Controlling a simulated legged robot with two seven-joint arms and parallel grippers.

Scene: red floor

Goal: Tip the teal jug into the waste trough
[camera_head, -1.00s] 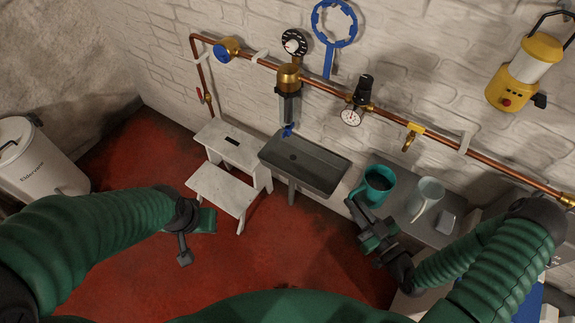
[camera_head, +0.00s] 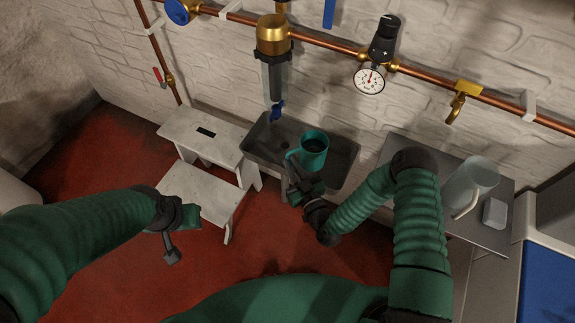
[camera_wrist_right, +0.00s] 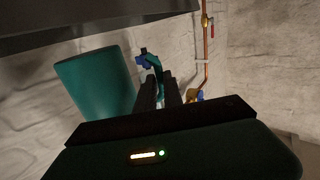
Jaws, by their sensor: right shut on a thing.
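The teal jug (camera_head: 314,144) is upright in the head view, with dark liquid showing in its open mouth. It appears over the right half of the dark grey trough (camera_head: 346,166); its exact height above it is hard to tell. My right gripper (camera_head: 295,184) is shut on the jug's handle, on the jug's near left side. The wrist view shows the jug (camera_wrist_right: 98,82) beside the two fingers (camera_wrist_right: 158,85), with teal handle between the tips. My left gripper (camera_head: 170,232) hangs empty over the floor at left; its jaw opening is unclear.
A blue-tipped spout (camera_head: 277,110) hangs over the trough's left part. A white step stool (camera_head: 205,190) stands left of it. A grey counter (camera_head: 480,228) at right holds a clear jug (camera_head: 470,186) and a pale block (camera_head: 494,212). A copper pipe (camera_head: 335,45) runs along the wall.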

